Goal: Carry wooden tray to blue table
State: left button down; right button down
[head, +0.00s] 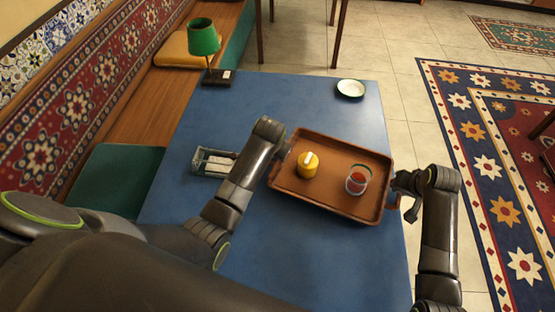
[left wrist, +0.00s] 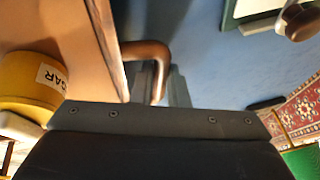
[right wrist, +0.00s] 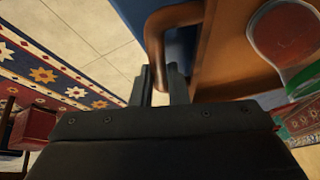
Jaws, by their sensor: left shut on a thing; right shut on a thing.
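The brown wooden tray (head: 325,202) is over the blue table (head: 260,250), slightly turned. I cannot tell whether it touches the table top. A yellow sugar pot (head: 308,167) with a white lid top and a glass (head: 357,181) with red contents stand on it. My left gripper (head: 284,152) is at the tray's left end. In the left wrist view its fingers (left wrist: 160,92) are shut on a curved tray handle (left wrist: 148,50). My right gripper (head: 395,190) is at the tray's right end. In the right wrist view its fingers (right wrist: 160,82) are shut on the other handle (right wrist: 155,38).
A clear box with white pieces (head: 213,162) lies on the table left of my left forearm. The table's middle back is clear. A patterned bench (head: 85,95) runs along the left.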

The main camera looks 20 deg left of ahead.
pick_arm(q)
jog(key=shift+f+b, duration=0.35)
jog(key=shift+f, duration=0.1)
pick_arm(e)
jog(key=shift+f, duration=0.45)
pick_arm(q)
jog(key=c, duration=1.4)
grip_release()
pick_arm(e)
jog(key=c, duration=1.4)
grip_release()
pick_arm(q)
jog(key=shift+s+r, duration=0.1)
jog(key=shift+r, duration=0.05)
jog(key=v, duration=1.1)
jog(key=shift+s+d+r, duration=0.15)
jog(key=shift+s+r, duration=0.05)
jog(key=shift+r, duration=0.05)
pick_arm(e)
jog(key=v, duration=1.2)
